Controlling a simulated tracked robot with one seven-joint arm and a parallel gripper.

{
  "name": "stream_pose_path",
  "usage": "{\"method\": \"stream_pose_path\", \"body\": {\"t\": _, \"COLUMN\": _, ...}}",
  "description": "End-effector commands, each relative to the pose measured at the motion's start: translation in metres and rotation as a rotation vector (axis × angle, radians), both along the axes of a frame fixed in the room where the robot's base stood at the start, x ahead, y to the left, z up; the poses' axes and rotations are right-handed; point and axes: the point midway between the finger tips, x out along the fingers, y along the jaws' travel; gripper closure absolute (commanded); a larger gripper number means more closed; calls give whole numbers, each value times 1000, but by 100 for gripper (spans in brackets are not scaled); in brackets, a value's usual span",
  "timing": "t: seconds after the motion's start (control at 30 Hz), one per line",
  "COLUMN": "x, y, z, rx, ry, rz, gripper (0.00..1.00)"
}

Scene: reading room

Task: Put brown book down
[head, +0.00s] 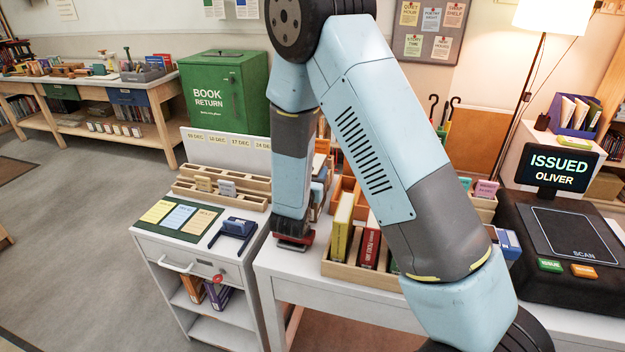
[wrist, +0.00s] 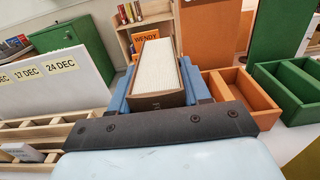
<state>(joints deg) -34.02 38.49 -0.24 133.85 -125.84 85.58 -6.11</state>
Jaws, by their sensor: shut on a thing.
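The brown book (wrist: 158,98) has a brown cover and white page edges facing the camera. In the wrist view it stands between the two blue fingers of my gripper (wrist: 160,82), which is shut on it.
An orange tray (wrist: 245,98) with open compartments lies right of the gripper, beside a green tray (wrist: 298,85). Behind is a shelf labelled WENDY (wrist: 146,42). A dated board (wrist: 60,78) stands left. A wooden rack (head: 350,270) holds upright books near my arm.

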Motion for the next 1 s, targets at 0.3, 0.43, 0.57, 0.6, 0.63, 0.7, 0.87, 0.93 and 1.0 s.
{"method": "stream_pose_path", "body": {"t": 0.3, "x": 0, "y": 0, "z": -20, "rx": 0, "ry": -2, "rz": 0, "gripper": 100}}
{"method": "stream_pose_path", "body": {"t": 0.43, "x": 0, "y": 1, "z": -20, "rx": 0, "ry": -2, "rz": 1, "gripper": 100}}
{"method": "stream_pose_path", "body": {"t": 0.57, "x": -1, "y": 1, "z": -22, "rx": 0, "ry": 0, "rz": 1, "gripper": 50}}
{"method": "stream_pose_path", "body": {"t": 0.6, "x": -1, "y": 1, "z": -21, "rx": 1, "ry": 0, "rz": 1, "gripper": 46}}
{"method": "stream_pose_path", "body": {"t": 0.63, "x": -1, "y": 1, "z": -21, "rx": 1, "ry": 0, "rz": 1, "gripper": 44}}
{"method": "stream_pose_path", "body": {"t": 0.7, "x": -1, "y": 1, "z": -21, "rx": 1, "ry": 0, "rz": 1, "gripper": 37}}
{"method": "stream_pose_path", "body": {"t": 0.87, "x": -1, "y": 1, "z": -21, "rx": 1, "ry": 0, "rz": 1, "gripper": 28}}
{"method": "stream_pose_path", "body": {"t": 0.93, "x": -1, "y": 1, "z": -21, "rx": 1, "ry": 0, "rz": 1, "gripper": 28}}
{"method": "stream_pose_path", "body": {"t": 1.0, "x": -1, "y": 1, "z": -21, "rx": 1, "ry": 0, "rz": 2, "gripper": 28}}
